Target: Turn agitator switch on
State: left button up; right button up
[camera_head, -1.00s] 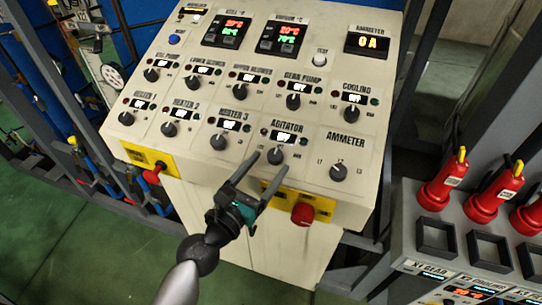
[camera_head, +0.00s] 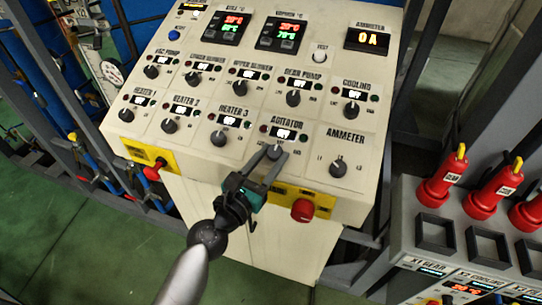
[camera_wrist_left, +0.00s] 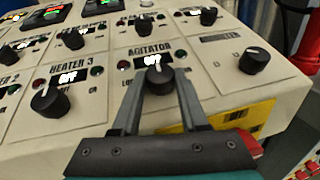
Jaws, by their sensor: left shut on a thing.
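The agitator switch is a black rotary knob (camera_head: 275,152) below the AGITATOR label, in the lower row of the cream control panel (camera_head: 190,95). A small display above it (camera_head: 282,135) appears to read OFF. My left gripper (camera_head: 271,155) is at the knob, with its fingers closed on either side of it. In the left wrist view the knob (camera_wrist_left: 159,78) sits between the two grey fingertips, with its white pointer mark toward the top. My right gripper is in no view.
The heater 3 knob (camera_head: 218,138) is to the left and the ammeter knob (camera_head: 338,168) to the right. A red emergency button (camera_head: 302,210) sits below on a yellow plate. Red plugs (camera_head: 441,182) stand above a grey unit at the right.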

pick_arm(q)
grip_shut()
jog(key=shift+a+m+g+h, duration=0.1)
jog(key=shift+m+g+h, duration=0.2)
jog(key=shift+m+h, duration=0.15)
jog(key=m+g+h+b, duration=0.1)
jog(key=m, duration=0.1)
jog(key=m+g+h+b, duration=0.1)
jog(key=shift+w+a+m+g+h, duration=0.2)
jog(key=shift+m+g+h, duration=0.15)
jog(key=shift+g, duration=0.05)
jog(key=m+g+h+b, duration=0.2)
jog(key=m+g, duration=0.1)
jog(key=shift+w+a, duration=0.1)
jog(key=shift+w, duration=0.1)
jog(key=m+g+b, duration=0.1)
jog(key=m+g, duration=0.1)
jog(key=m+g+h, duration=0.1)
jog(key=m+g, duration=0.1)
jog(key=shift+w+r+b, duration=0.15)
jog(key=shift+w+b, duration=0.05)
jog(key=shift+b, duration=0.15)
jog(key=shift+w+r+m+g+b, duration=0.1)
jog(key=shift+m+g+b, duration=0.25)
jog(key=shift+m+g, duration=1.2)
jog(key=shift+g, duration=0.45)
